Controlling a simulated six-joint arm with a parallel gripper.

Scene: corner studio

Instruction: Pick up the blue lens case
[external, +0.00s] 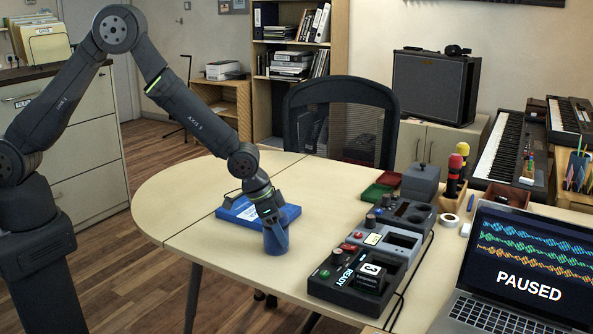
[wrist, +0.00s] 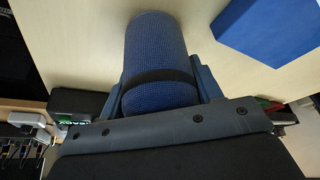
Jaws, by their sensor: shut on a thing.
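The blue lens case (external: 276,238) is an upright blue cylinder at the near edge of the pale table. In the wrist view, the lens case (wrist: 157,45) shows a woven blue surface and a dark band around it. My gripper (external: 268,212) comes down on it from above and is shut on it, with a finger on either side of the case; my gripper also shows in the wrist view (wrist: 163,80). I cannot tell whether its base touches the table.
A flat blue box (external: 243,211) with a white label lies just behind the case; the box also shows in the wrist view (wrist: 268,28). Black and grey devices (external: 352,275) with cables stand to the right, beside an open laptop (external: 515,275). The table left of the case is clear.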

